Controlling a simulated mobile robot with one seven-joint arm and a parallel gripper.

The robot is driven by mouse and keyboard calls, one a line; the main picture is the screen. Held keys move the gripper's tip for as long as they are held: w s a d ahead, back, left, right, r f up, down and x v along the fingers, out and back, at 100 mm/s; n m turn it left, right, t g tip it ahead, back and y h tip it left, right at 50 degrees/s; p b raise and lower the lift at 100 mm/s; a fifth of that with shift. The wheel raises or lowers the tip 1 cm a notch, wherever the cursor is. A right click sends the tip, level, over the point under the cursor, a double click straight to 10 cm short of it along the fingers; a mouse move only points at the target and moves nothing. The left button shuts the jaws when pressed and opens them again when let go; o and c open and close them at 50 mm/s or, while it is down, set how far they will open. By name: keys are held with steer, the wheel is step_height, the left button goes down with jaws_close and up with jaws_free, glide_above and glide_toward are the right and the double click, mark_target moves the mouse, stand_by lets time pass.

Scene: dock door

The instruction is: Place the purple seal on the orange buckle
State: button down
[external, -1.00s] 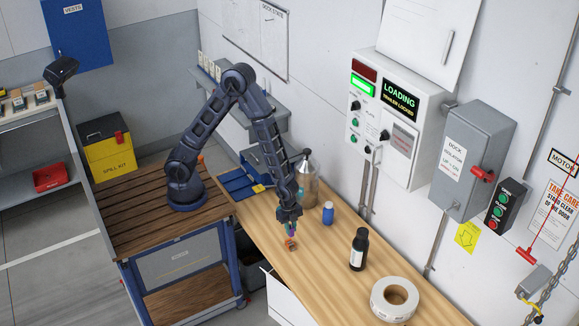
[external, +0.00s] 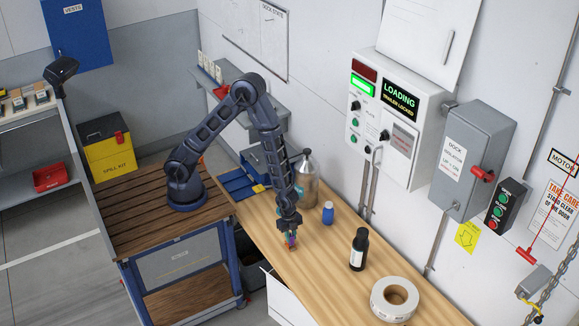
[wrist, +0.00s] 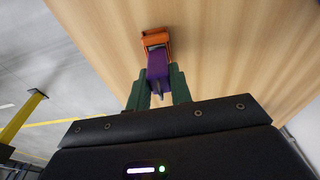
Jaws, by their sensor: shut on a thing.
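The purple seal (wrist: 158,66) is held between the green fingers of my gripper (wrist: 158,80) in the wrist view. The orange buckle (wrist: 154,34) is on the wooden bench, just beyond the seal's far end. The seal's far end overlaps the buckle's near part in this view; I cannot tell whether they touch. In the external view my gripper (external: 289,234) points down, close above the bench. There the seal and buckle are tiny and partly hidden by the fingers.
A blue bottle (external: 328,212), a dark bottle (external: 359,249) and a white tape roll (external: 378,303) stand on the bench (external: 325,277) to the right. A large grey bottle (external: 308,182) and a blue tray (external: 238,184) are behind my gripper. The bench's front edge is close by.

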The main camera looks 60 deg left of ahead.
steer(key=c, duration=1.3)
jaws_free()
steer(key=shift+o, duration=0.2)
step_height(320, 180, up, 12)
steer(key=a, duration=0.2)
steer(key=w+a+r+n+t+y, duration=0.1)
steer(key=w+a+r+n, duration=0.25)
steer(key=a+r, duration=0.65)
steer(key=w+a+r+n+t, duration=0.25)
steer(key=a+r+n, duration=0.25)
steer(key=a+r, duration=0.55)
steer(key=s+a+r+n, duration=0.3)
steer(key=s+a, duration=0.1)
steer(key=a, duration=0.3)
steer(key=s+a+r+n, duration=0.3)
steer(key=s+a, duration=0.2)
steer(key=a, duration=0.2)
steer(key=s+a+r+n+t, duration=0.1)
steer(key=s+a+r+n, duration=0.2)
steer(key=a, duration=0.4)
steer(key=shift+s+a+r+y, duration=0.35)
steer(key=shift+s+r, duration=0.2)
steer(key=shift+s, duration=0.5)
steer(key=shift+n, duration=0.25)
